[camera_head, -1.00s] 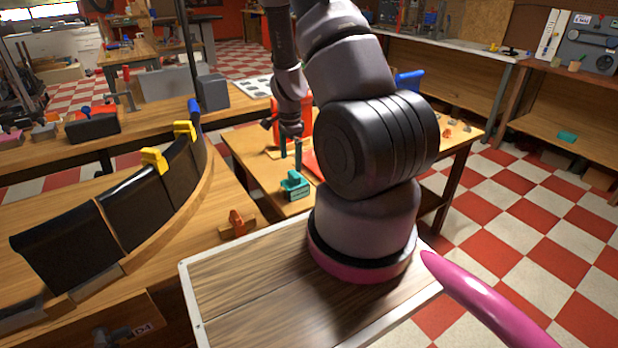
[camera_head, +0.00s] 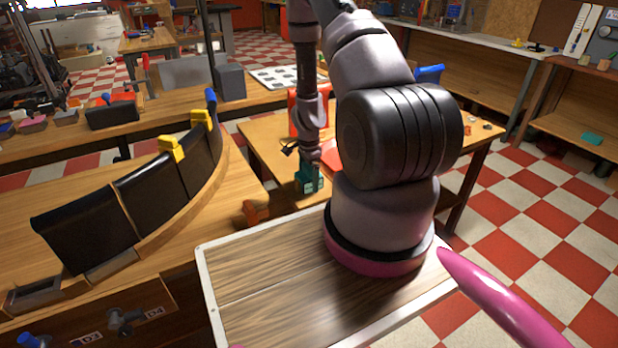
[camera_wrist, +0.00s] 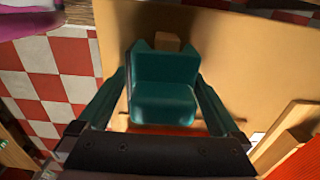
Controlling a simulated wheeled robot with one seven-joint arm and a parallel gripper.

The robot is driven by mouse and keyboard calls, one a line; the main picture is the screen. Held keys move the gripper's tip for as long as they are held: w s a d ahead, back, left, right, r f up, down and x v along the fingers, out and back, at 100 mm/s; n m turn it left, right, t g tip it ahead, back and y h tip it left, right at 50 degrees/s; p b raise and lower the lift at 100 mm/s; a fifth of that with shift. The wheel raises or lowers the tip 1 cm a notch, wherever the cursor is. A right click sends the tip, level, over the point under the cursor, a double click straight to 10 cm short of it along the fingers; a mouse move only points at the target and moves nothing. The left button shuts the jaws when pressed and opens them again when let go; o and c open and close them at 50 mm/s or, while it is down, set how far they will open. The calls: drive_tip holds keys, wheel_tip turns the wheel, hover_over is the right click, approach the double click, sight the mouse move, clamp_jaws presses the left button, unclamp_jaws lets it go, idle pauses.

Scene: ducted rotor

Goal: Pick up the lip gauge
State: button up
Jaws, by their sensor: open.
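The lip gauge, which I take to be the teal stepped block (camera_head: 310,186), is on the wooden table just beyond my base. It also shows in the middle of the wrist view (camera_wrist: 163,100). My gripper (camera_wrist: 162,82) is open, with one dark teal finger on each side of the block. In the wrist view a gap seems to show at each side, and I cannot tell whether either finger touches it. In the head view my gripper (camera_head: 310,176) is down at the block and partly covers it.
An orange-red object (camera_head: 294,112) stands behind the gripper on the same table (camera_head: 262,135). A curved bench with black panels and yellow clips (camera_head: 172,148) is at the left. An orange-brown piece (camera_head: 252,212) sits near the bench end. Checkered floor is open at the right.

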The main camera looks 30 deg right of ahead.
drive_tip(key=c, duration=1.2)
drive_tip(key=shift+r, duration=7.5)
drive_tip(key=shift+c, duration=0.2)
